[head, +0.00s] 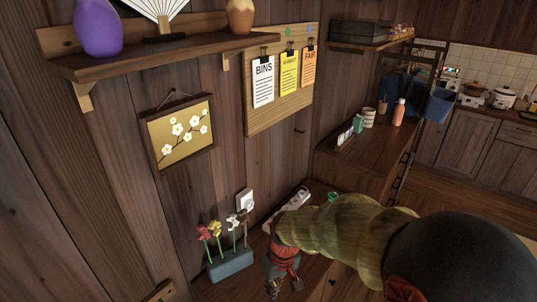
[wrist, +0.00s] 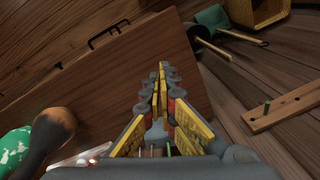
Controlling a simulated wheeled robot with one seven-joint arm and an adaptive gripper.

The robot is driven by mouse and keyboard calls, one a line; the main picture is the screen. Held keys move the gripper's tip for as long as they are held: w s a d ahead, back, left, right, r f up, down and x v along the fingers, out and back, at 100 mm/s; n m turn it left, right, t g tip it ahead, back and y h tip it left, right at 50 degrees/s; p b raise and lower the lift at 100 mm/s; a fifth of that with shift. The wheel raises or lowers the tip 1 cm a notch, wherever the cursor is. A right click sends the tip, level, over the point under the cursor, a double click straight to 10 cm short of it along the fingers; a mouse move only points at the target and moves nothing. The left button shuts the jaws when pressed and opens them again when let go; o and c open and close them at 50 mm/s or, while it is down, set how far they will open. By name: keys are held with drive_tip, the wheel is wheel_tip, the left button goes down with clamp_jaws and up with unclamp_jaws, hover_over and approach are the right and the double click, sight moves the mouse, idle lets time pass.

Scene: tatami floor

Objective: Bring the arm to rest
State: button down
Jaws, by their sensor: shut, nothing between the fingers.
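My gripper (head: 283,284) is low in the head view, at the bottom middle, hanging down beside the flower holder. My arm reaches in from the lower right and hides part of the wooden surface behind it. In the wrist view my gripper (wrist: 162,70) points away from the camera with its yellow-sided fingers closed together at the tips. It is shut, with nothing between the fingers. A wooden front with a dark handle shows beyond and left of the fingers.
A blue-grey holder with flowers (head: 230,264) stands just left of my gripper. A white power strip (head: 287,209) lies behind it. A wall shelf (head: 150,62) is above. An orange bottle (head: 399,112) stands on the cabinet. A wooden strip (wrist: 290,108) lies right in the wrist view.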

drive_tip(key=s+d+r+m+t, duration=0.2)
drive_tip(key=s+d+r, duration=0.6)
drive_tip(key=d+r, duration=0.1)
drive_tip(key=s+d+r+m+t+h, duration=0.1)
drive_tip(key=s+d+r+m+t, duration=0.2)
drive_tip(key=s+d+r, duration=0.5)
wheel_tip(320, 180, up, 5)
drive_tip(key=shift+s+d+f+m+t, duration=0.2)
drive_tip(key=shift+s+d+m+t, duration=0.1)
drive_tip(key=shift+s+d, duration=0.05)
drive_tip(key=c, duration=2.6)
unclamp_jaws()
